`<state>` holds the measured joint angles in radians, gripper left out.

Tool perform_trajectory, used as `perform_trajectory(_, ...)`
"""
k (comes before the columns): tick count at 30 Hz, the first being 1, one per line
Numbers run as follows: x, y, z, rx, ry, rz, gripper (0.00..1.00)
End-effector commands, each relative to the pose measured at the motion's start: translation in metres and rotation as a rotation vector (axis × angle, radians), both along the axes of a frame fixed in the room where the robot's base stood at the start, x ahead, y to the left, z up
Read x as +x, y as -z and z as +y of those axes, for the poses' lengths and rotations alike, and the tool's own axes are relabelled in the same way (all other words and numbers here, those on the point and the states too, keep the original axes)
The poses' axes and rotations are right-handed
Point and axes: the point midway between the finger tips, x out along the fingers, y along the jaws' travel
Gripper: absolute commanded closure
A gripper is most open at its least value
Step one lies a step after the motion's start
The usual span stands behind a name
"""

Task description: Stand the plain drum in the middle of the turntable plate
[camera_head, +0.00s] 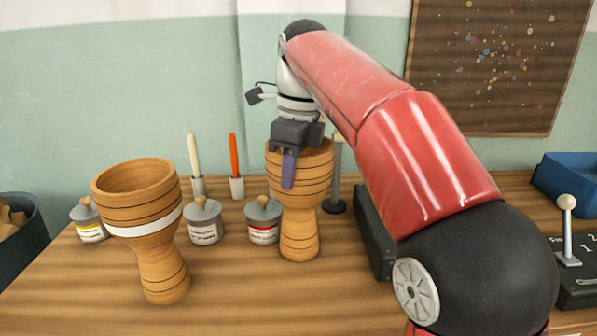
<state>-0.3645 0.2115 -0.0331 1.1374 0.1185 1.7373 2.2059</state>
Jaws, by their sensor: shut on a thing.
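The plain drum (300,215) is a wooden goblet drum with thin dark rings and no white band. It is upright at the middle of the table. My gripper (289,170) is above it from behind, shut on its rim, with one purple finger showing on the near outside of the bowl. The other finger is hidden. I cannot tell whether the drum's foot touches the table. A second drum (150,240) with a white band stands upright at the left. I cannot make out the turntable plate; my arm covers much of the right side.
Lidded grey pots (203,226) and two upright handled tools (236,170) stand behind the drums. A dark slab (373,235), a lever box (575,270) and a blue bin (568,185) are rightward.

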Motion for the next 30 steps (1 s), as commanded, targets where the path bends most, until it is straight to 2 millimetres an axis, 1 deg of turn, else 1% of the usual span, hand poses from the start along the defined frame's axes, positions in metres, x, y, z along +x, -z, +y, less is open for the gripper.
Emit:
perform_trajectory(5, -0.0042, 0.0001, 0.0054, 0.001, -0.001, -0.004, 1.00)
perform_trajectory(12, -0.0042, -0.0005, 0.0053, 0.001, 0.000, -0.003, 1.00)
perform_trajectory(16, -0.0043, 0.0028, 0.0053, 0.001, 0.000, -0.003, 1.00)
perform_trajectory(17, -0.0042, 0.0035, 0.0053, 0.000, 0.001, -0.001, 0.91)
perform_trajectory(21, -0.0041, 0.0033, 0.0053, 0.000, 0.001, -0.001, 0.73)
perform_trajectory(30, -0.0039, 0.0017, 0.0053, 0.000, 0.001, -0.001, 0.72)
